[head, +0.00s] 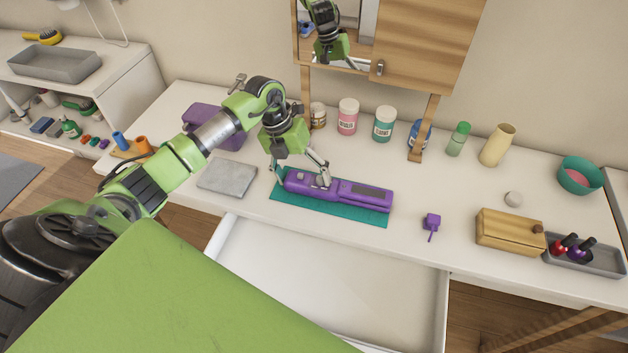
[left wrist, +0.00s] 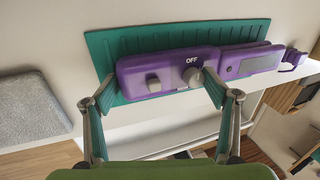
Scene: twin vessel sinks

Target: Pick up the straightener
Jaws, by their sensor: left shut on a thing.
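The purple straightener (head: 355,192) lies on a teal mat (head: 350,215) on the white counter, above an open drawer. In the left wrist view the straightener (left wrist: 243,66) shows a grey switch, a round knob and the word OFF. The teal mat (left wrist: 110,45) shows behind it. My left gripper (head: 300,178) is at the straightener's left end, and its fingers (left wrist: 160,95) are shut on that end, one on each side. The straightener appears to rest on or just over the mat; I cannot tell which. My right gripper is not in view.
The open white drawer (head: 325,280) juts out below the counter. A grey slab (head: 227,178) lies left of the mat and a small purple item (head: 432,222) right of it. A wooden box (head: 508,232) and a grey tray (head: 595,262) stand farther right. Jars (head: 384,124) line the back.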

